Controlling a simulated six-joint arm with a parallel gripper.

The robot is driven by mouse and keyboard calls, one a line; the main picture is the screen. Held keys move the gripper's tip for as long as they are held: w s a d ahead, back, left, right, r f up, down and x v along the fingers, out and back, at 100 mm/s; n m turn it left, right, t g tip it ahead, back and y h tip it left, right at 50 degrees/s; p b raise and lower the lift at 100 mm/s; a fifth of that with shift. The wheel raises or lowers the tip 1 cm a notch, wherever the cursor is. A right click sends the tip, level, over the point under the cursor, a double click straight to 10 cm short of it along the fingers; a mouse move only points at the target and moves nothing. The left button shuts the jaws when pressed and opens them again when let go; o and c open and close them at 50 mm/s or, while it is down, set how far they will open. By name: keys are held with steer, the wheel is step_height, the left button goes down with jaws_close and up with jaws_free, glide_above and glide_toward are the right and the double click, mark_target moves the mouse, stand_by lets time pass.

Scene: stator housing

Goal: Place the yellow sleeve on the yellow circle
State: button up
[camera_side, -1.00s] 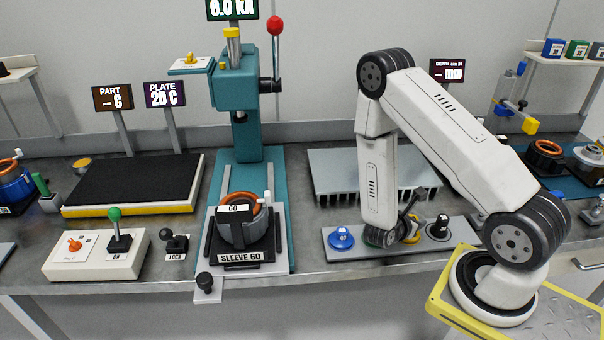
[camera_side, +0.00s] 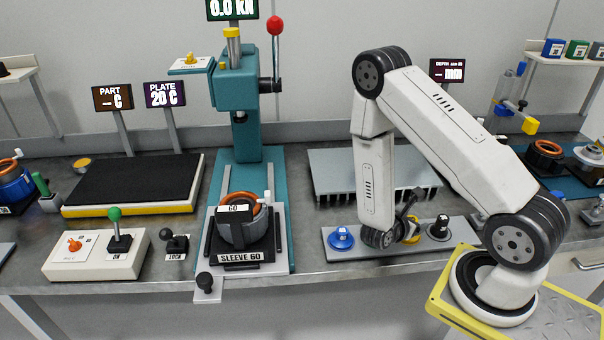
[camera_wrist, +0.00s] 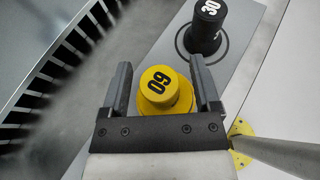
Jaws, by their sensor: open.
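The yellow sleeve (camera_wrist: 166,88), marked 60 on top, stands on a grey strip (camera_side: 388,254) in the wrist view. My gripper (camera_wrist: 161,63) is open, with one dark finger on each side of the sleeve and a gap to each. In the side view the yellow sleeve (camera_side: 413,236) shows only partly, behind my wrist and fingers. A small flat amber-yellow disc (camera_side: 82,164) lies on the bench behind the black plate; I cannot tell whether it is the yellow circle.
A black sleeve (camera_wrist: 205,28) marked 30 stands close beside the yellow one, within a dark ring. A blue sleeve (camera_side: 341,238) is at the strip's left end. A grey finned block (camera_side: 360,170) stands behind. The teal press (camera_side: 236,85) holds a copper-wound part.

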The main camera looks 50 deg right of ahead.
steer(key=v, duration=1)
steer(key=shift+a+r, duration=0.15)
steer(key=shift+a, duration=0.2)
steer(key=shift+r, duration=0.1)
stand_by(0.5)
steer(key=w+a+r+m+t+y, duration=0.4)
steer(key=a+r+m+y, duration=0.6)
steer(key=m, duration=0.6)
steer(key=w+a+y, duration=0.2)
steer(key=y, duration=0.1)
steer(key=shift+r+t, duration=0.4)
